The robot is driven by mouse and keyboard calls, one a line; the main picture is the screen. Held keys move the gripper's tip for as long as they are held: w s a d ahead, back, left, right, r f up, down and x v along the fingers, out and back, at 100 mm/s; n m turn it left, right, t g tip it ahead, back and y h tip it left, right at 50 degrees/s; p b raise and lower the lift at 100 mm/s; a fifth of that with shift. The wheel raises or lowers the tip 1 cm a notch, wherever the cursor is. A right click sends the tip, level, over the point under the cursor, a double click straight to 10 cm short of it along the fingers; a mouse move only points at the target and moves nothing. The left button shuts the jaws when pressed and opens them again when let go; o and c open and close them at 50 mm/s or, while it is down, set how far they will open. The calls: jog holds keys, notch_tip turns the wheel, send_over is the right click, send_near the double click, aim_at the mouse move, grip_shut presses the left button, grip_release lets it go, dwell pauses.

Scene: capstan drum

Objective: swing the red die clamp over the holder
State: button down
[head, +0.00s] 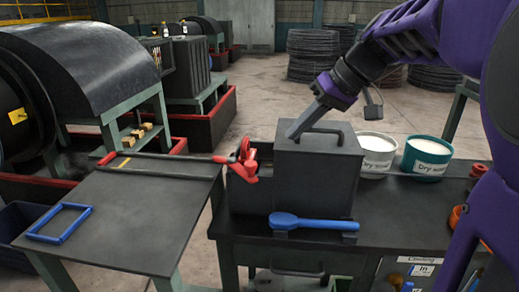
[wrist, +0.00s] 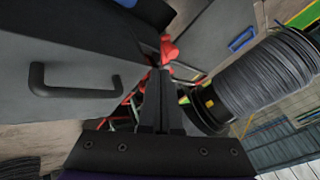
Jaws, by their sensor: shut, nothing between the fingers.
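The red die clamp (head: 243,160) stands at the left side of a dark grey box (head: 310,180), with its upper part raised. In the wrist view the clamp (wrist: 169,50) is a small red shape just past my fingertips, partly hidden by the box edge. The holder cannot be made out apart from the clamp and box. My gripper (head: 293,134) is shut and empty, above or beside the box lid to the right of the clamp. In the wrist view its fingers (wrist: 158,75) lie together; no contact with the clamp is visible.
The box lid has a raised black handle (head: 314,130). A blue spoon-like tool (head: 312,223) lies in front. White (head: 377,150) and teal-white buckets (head: 427,155) stand right. A red-ended bar (head: 165,157) and blue frame (head: 58,223) lie on the left table, otherwise mostly clear.

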jog(key=shift+f, duration=0.1)
jog(key=b+x, duration=0.1)
jog(key=x, duration=0.9)
jog(key=shift+s+a, duration=0.1)
jog(key=shift+a, duration=0.05)
